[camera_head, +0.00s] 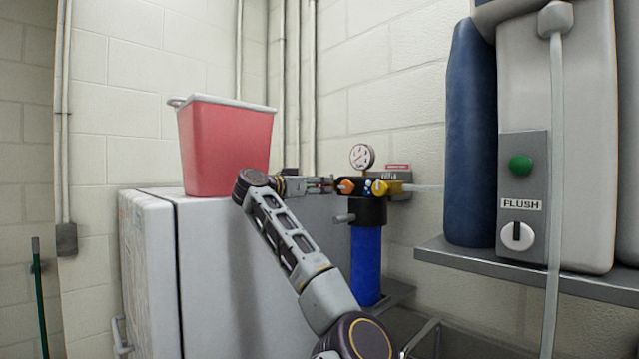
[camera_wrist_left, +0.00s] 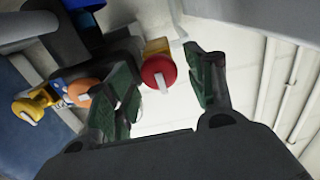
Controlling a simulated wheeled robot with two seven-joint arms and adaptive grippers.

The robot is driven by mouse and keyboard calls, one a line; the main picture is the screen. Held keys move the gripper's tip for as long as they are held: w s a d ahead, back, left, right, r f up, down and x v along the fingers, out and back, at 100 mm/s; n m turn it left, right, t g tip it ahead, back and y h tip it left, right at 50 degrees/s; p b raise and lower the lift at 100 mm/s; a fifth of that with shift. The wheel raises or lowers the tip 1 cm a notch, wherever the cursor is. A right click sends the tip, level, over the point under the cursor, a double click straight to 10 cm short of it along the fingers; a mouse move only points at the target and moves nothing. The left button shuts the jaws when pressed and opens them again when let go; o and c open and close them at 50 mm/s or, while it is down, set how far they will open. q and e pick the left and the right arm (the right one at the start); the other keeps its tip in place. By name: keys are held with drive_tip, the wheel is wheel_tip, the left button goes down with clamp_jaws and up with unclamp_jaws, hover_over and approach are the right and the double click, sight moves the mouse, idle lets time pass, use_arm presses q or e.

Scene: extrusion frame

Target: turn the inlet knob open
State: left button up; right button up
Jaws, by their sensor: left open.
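A water filter head (camera_head: 366,208) with a blue canister (camera_head: 366,265) below it is on the wall in the head view. An orange knob (camera_head: 346,187) and a yellow knob (camera_head: 380,188) sit on its front. The left wrist view shows a round red knob (camera_wrist_left: 158,72) with a pale pointer, on a yellow body; the gripper mostly hides it in the head view. I can read no inlet label. My left gripper (camera_head: 322,185) is left of the orange knob. Its fingers are open (camera_wrist_left: 165,80), with the red knob appearing between them; contact cannot be told. My right gripper is out of view.
A pressure gauge (camera_head: 362,156) stands above the filter. A red bin (camera_head: 226,146) sits on a white cabinet (camera_head: 150,262) behind my left arm. At right, a shelf (camera_head: 480,274) holds a blue bottle (camera_head: 470,140) and a dispenser marked FLUSH (camera_head: 520,205).

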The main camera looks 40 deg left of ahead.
use_arm(q)
drive_tip(key=shift+w, duration=0.4)
drive_tip(key=shift+c, duration=0.4)
drive_tip(key=c, duration=0.9)
drive_tip(key=shift+c, duration=0.2)
